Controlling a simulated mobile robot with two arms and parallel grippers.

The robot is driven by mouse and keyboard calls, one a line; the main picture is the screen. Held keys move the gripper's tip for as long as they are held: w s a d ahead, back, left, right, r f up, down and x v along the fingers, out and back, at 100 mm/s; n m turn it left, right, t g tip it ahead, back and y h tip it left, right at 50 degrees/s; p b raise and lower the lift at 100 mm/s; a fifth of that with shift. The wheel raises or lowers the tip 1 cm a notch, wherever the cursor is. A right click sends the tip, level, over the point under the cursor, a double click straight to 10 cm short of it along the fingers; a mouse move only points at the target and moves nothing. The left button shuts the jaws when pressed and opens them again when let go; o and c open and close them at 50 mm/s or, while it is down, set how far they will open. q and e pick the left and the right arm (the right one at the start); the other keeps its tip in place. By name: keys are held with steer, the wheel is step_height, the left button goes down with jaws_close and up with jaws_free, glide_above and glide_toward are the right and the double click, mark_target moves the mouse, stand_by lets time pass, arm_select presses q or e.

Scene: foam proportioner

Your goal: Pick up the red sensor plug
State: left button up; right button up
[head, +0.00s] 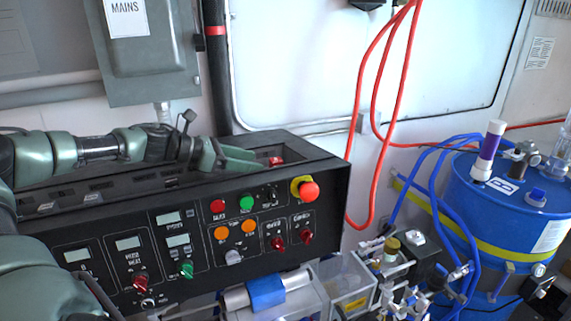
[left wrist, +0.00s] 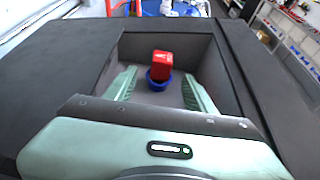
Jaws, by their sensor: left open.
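The red sensor plug (left wrist: 162,62) is a small red block standing in a blue round base (left wrist: 159,76), inside a recess in the black console's top. In the head view only a bit of the red plug (head: 276,160) shows above the recess edge. My left gripper (head: 250,160) reaches in from the left over the console top. In the left wrist view its two green fingers (left wrist: 159,86) are spread wide, one on each side of the plug's line, with the plug ahead between them. They appear apart from it. My right gripper is not in view.
The black console (head: 190,240) has buttons, knobs and displays on its front. The recess walls (left wrist: 208,62) stand close around the plug. Red hoses (head: 400,80) hang right of the console. A blue drum (head: 510,200) and clear bins (head: 350,280) stand at the right.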

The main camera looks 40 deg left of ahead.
mark_target(271, 165)
arm_select(q)
steer(key=p+x, duration=0.2)
steer(key=p, duration=0.1)
steer(key=shift+d+r+p, duration=0.15)
steer(key=shift+r+p, duration=0.05)
steer(key=shift+p, duration=0.2)
steer(key=shift+w+d+f+b, duration=0.45)
steer(key=shift+w+f+b, duration=0.25)
steer(key=shift+w+f, duration=0.15)
steer(key=shift+w+d+f+b, duration=0.1)
steer(key=shift+w+d+b, duration=0.15)
steer(key=shift+b, duration=0.25)
steer(key=shift+w+b, duration=0.1)
steer(key=shift+b, duration=0.2)
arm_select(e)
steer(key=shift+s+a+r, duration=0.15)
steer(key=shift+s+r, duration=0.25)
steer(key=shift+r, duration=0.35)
arm_select(q)
steer(key=shift+w, duration=0.15)
jaws_close()
